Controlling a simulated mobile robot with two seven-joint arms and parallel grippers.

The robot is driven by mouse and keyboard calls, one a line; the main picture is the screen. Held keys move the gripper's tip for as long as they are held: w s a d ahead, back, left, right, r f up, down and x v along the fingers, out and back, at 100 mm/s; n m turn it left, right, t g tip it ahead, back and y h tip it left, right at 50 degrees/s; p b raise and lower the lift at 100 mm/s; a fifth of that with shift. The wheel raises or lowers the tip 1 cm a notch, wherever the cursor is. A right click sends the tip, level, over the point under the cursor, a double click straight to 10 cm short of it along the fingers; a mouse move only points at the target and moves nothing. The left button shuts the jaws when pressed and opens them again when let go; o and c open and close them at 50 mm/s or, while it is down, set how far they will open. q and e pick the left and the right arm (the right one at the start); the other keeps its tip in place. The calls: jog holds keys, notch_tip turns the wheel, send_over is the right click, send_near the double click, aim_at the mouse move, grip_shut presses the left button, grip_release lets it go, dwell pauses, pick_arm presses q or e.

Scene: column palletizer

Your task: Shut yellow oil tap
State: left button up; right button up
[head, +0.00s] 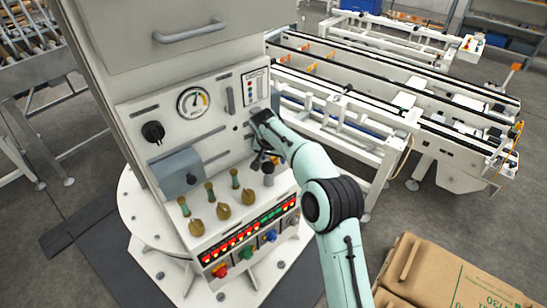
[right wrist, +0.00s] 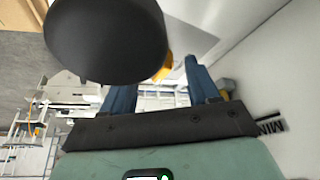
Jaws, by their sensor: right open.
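The yellow oil tap is probably the small orange-yellow piece (head: 276,161) on the machine's front panel, partly hidden by my right gripper (head: 265,161). In the right wrist view a yellow piece (right wrist: 163,69) shows between the two blue fingers of the right gripper (right wrist: 160,80), partly behind a large black knob. I cannot tell whether the fingers touch it. The right gripper is open, pointing down beside the panel. My left gripper is out of view.
A black knob (head: 268,167) stands on the ledge just below the right gripper and looms close in the wrist view (right wrist: 108,38). A cardboard box (head: 450,280) lies at lower right.

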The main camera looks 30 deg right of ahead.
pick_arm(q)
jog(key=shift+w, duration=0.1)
pick_arm(e)
jog(key=shift+w+d+f, duration=0.2)
jog(key=shift+w+f, duration=0.05)
jog(key=shift+f, duration=0.4)
jog(key=c, duration=1)
jog(key=shift+c, duration=0.2)
jog(key=shift+n, duration=0.3)
jog(key=shift+s+d+n+t+y, duration=0.15)
jog(key=shift+n+t+y, duration=0.25)
jog(key=shift+n, duration=0.8)
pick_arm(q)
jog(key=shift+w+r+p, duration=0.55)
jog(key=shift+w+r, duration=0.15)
pick_arm(e)
jog(key=shift+n+y, duration=0.6)
jog(key=shift+n, duration=0.8)
